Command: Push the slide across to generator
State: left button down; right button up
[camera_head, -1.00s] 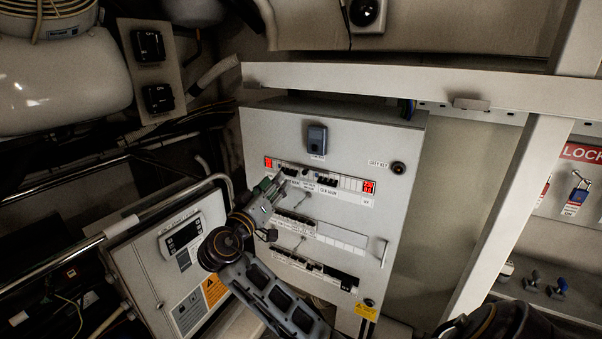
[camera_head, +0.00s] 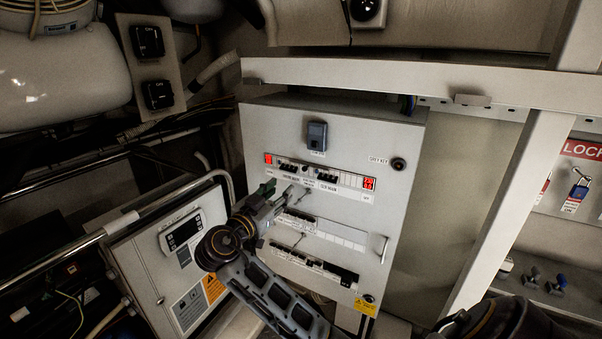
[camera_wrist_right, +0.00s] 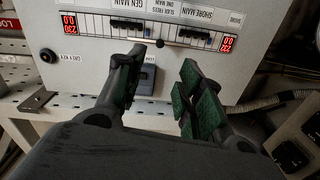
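The white panel's top row (camera_head: 345,180) holds two groups of black breakers, SHORE MAIN (camera_head: 292,167) on the left and GEN MAIN (camera_head: 327,177) on the right. A small dark round knob (camera_head: 305,169) sits between them, above a label (camera_head: 308,182) about the slide; it also shows in the right wrist view (camera_wrist_right: 160,43), where the panel is upside down. The slide's exact outline and position are too small to tell. My right gripper (camera_head: 279,192) is just below the row at its left part. Its green-padded fingers (camera_wrist_right: 164,62) are apart with nothing between them. My left gripper is not in view.
Lower breaker rows (camera_head: 315,268) and a panel handle (camera_head: 384,249) lie below and right. A blue fitting (camera_head: 317,135) sits above the row. A metal rail (camera_head: 170,205) and grey control box (camera_head: 165,260) stand left. A white beam (camera_head: 390,78) crosses above the panel.

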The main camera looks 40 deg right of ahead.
aim_at(304, 169)
jog(key=shift+d, duration=0.15)
jog(key=p+x, duration=0.4)
jog(key=x, duration=0.7)
jog(key=shift+w+d+r, duration=0.1)
jog(key=shift+w+d, duration=0.05)
jog(key=shift+d, duration=0.05)
jog(key=shift+x, duration=1)
grip_shut()
